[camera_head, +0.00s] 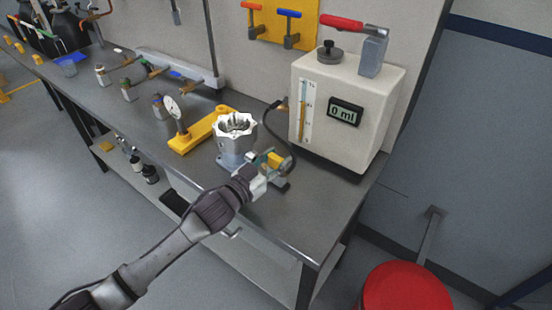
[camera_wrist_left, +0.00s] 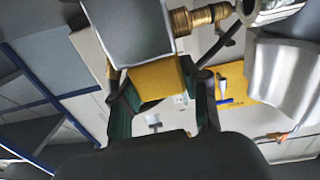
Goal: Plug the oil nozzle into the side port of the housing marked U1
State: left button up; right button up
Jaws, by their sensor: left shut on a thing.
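The silver housing (camera_head: 235,150) stands upright on the bench with its scalloped open top up. No U1 mark can be read. My left gripper (camera_head: 267,164) is at the housing's right front side. In the left wrist view it (camera_wrist_left: 158,88) is shut on the yellow grip of the oil nozzle (camera_wrist_left: 157,80). The nozzle's grey body (camera_wrist_left: 128,30) is beyond the grip, and its brass end (camera_wrist_left: 200,18) points right, towards the housing (camera_wrist_left: 285,75). I cannot tell whether the brass end touches the port. My right gripper is not in view.
A white oil dispenser (camera_head: 345,105) reading "0 ml" stands to the right, its black hose (camera_head: 268,125) curving down towards the nozzle. A yellow fixture (camera_head: 200,132) with a dial gauge (camera_head: 173,107) lies left of the housing. A red round-topped object (camera_head: 407,288) stands beyond the bench's right end.

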pick_arm(q)
jog(key=shift+w+a, duration=0.9)
jog(key=shift+a, duration=0.2)
dwell(0.3)
jog(key=o, duration=1.4)
jog(key=shift+s+a, duration=0.2)
jog(key=shift+s, duration=0.1)
jog(key=v, duration=1.1)
jog(key=shift+s+a, duration=0.1)
jog(key=shift+s, duration=0.05)
